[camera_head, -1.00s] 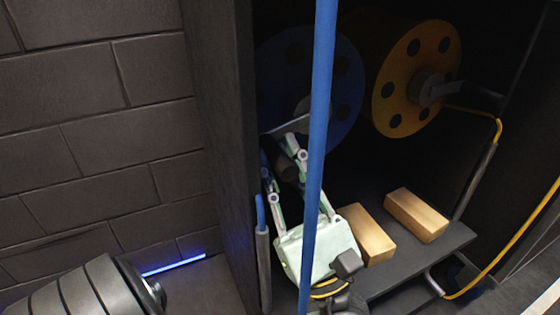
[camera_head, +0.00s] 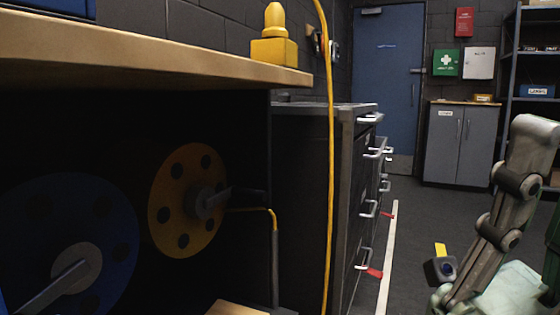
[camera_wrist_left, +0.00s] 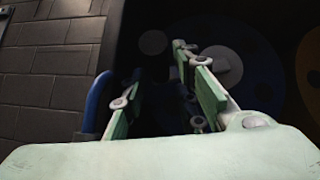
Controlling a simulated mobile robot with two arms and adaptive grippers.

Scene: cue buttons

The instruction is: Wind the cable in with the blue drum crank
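The blue drum (camera_head: 110,215) is at the lower left in the head view, in the dark bay under the bench. Its grey crank arm (camera_head: 52,288) runs from the hub down-left; the handle end is out of that frame. In the left wrist view the blue drum (camera_wrist_left: 265,60) is ahead, with its pale hub (camera_wrist_left: 225,66) right of my left gripper (camera_wrist_left: 156,68). The fingers stand apart; a dim grey round shape (camera_wrist_left: 153,42), perhaps the handle's end, shows beyond their gap. Contact cannot be told.
A yellow drum (camera_head: 168,222) with a yellow cable (camera_head: 327,190) is right of the blue one. A wooden bench top (camera_head: 130,62) overhangs the bay. A drawer cabinet (camera_head: 305,190) stands beside it.

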